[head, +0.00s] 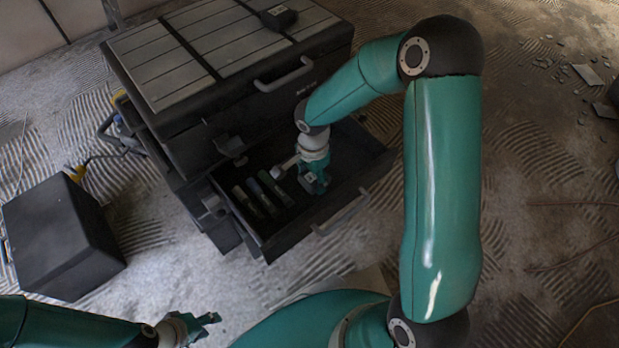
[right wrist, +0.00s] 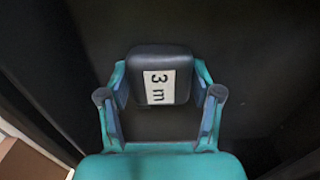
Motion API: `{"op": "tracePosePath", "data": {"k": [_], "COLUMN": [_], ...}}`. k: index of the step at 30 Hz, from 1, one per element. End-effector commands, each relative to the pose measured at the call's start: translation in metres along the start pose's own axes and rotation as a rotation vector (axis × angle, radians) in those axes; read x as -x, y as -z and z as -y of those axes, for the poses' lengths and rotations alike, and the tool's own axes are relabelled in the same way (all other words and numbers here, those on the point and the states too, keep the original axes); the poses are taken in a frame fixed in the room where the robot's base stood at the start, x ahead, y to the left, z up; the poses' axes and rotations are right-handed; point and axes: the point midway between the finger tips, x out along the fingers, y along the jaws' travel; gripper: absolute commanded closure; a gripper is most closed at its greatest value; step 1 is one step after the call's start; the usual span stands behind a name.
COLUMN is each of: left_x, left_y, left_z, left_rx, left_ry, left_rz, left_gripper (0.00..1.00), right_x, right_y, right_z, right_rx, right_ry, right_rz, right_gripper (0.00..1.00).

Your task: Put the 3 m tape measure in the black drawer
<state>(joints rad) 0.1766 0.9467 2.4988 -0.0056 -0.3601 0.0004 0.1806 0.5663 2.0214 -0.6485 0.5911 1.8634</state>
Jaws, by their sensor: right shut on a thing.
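The black drawer (head: 292,241) is pulled open at the front of the dark tool chest. My right gripper (head: 314,184) reaches down inside it, towards its right part. In the right wrist view the 3 m tape measure (right wrist: 158,78), dark with a white "3 m" label, sits between the two fingers of my right gripper (right wrist: 160,108), which is shut on it. Dark drawer surfaces surround it; whether it touches the floor I cannot tell. My left gripper (head: 207,325) is low at the left, away from the chest, empty with its fingers apart.
Several dark and green bar-shaped items (head: 262,196) lie in the drawer's left part. A small black object (head: 278,17) rests on the chest's slatted top (head: 200,50). A black box (head: 62,235) stands on the floor at left. The drawer handle (head: 342,211) juts out in front.

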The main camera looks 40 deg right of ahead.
Motion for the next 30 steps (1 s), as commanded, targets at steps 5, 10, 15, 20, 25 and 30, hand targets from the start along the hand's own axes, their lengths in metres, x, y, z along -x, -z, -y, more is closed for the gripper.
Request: {"op": "tracePosePath", "data": {"k": [5, 10, 15, 20, 25, 30], "left_x": [-0.003, -0.002, -0.002, -0.002, 0.003, 0.012], "left_y": [0.000, 0.000, 0.000, 0.000, 0.000, 0.000], "left_z": [0.001, 0.001, 0.001, 0.001, -0.001, -0.004], "left_rx": [0.000, 0.000, 0.000, 0.000, 0.000, 0.000], "left_ry": [0.000, 0.000, 0.000, 0.000, 0.000, 0.000], "left_rz": [0.000, 0.000, 0.000, 0.000, 0.000, 0.000], "left_gripper": [0.60, 0.60, 0.60, 0.60, 0.60, 0.60], "right_x": [-0.002, -0.001, -0.001, -0.001, 0.007, 0.035], "right_y": [0.000, 0.000, 0.000, 0.000, 0.000, 0.000], "right_z": [0.000, 0.000, 0.000, 0.000, 0.001, 0.001], "right_rx": [0.000, 0.001, 0.001, 0.001, 0.001, 0.001], "right_ry": [0.001, 0.000, 0.000, 0.000, 0.002, 0.004], "right_rz": [0.000, 0.000, 0.000, 0.000, -0.001, -0.001], "right_gripper": [0.79, 0.14, 0.11, 0.11, 0.11, 0.11]}}
